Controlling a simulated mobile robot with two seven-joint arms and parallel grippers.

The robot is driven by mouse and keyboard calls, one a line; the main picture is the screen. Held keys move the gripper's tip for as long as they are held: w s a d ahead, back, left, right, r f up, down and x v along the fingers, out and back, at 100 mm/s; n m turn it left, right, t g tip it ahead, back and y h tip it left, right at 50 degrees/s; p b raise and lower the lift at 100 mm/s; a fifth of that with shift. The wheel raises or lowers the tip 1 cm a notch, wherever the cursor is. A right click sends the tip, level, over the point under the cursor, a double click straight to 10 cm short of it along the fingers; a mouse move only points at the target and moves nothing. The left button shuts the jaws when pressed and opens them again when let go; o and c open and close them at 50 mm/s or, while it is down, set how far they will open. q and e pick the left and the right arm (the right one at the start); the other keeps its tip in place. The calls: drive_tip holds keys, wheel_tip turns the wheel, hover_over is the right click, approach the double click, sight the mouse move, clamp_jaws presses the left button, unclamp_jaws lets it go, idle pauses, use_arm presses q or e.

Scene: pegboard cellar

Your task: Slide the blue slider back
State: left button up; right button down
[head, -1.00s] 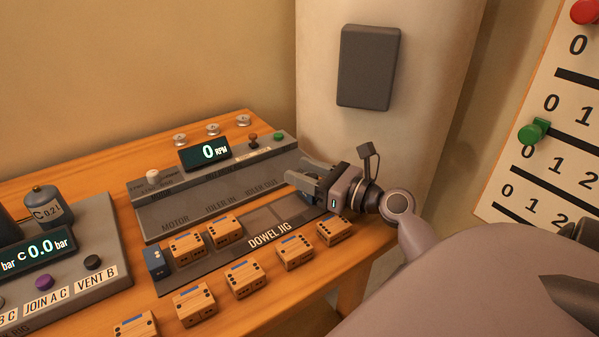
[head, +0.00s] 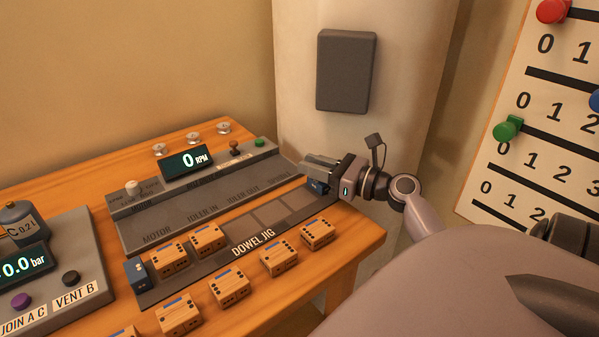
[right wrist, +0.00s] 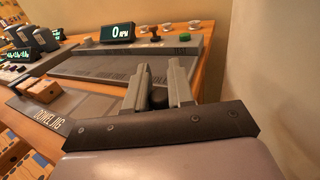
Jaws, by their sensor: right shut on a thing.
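A blue slider knob (head: 595,101) shows at the right edge of the head view, partly cut off. It sits on the upright numbered board (head: 560,75), right of the green knob. My right gripper (head: 316,168) is well left of that board, over the far right end of the dowel jig. Its fingers stand a little apart around a small dark thing (right wrist: 157,97), best seen in the right wrist view. A dark blue block (head: 318,188) shows just under the fingers in the head view; I cannot tell whether it is the held thing. My left gripper is out of view.
The board also carries a red knob (head: 552,10) and a green knob (head: 508,128). The dowel jig (head: 270,217), wooden blocks (head: 280,259) and a grey RPM console (head: 187,161) crowd the bench. A dark box (head: 346,70) hangs on the pillar.

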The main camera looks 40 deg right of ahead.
drive_tip(key=shift+d, duration=0.2)
drive_tip(key=c, duration=1)
unclamp_jaws()
drive_tip(key=shift+d, duration=0.1)
drive_tip(key=v, duration=0.7)
drive_tip(key=shift+s+r, duration=0.1)
drive_tip(key=shift+s, duration=0.05)
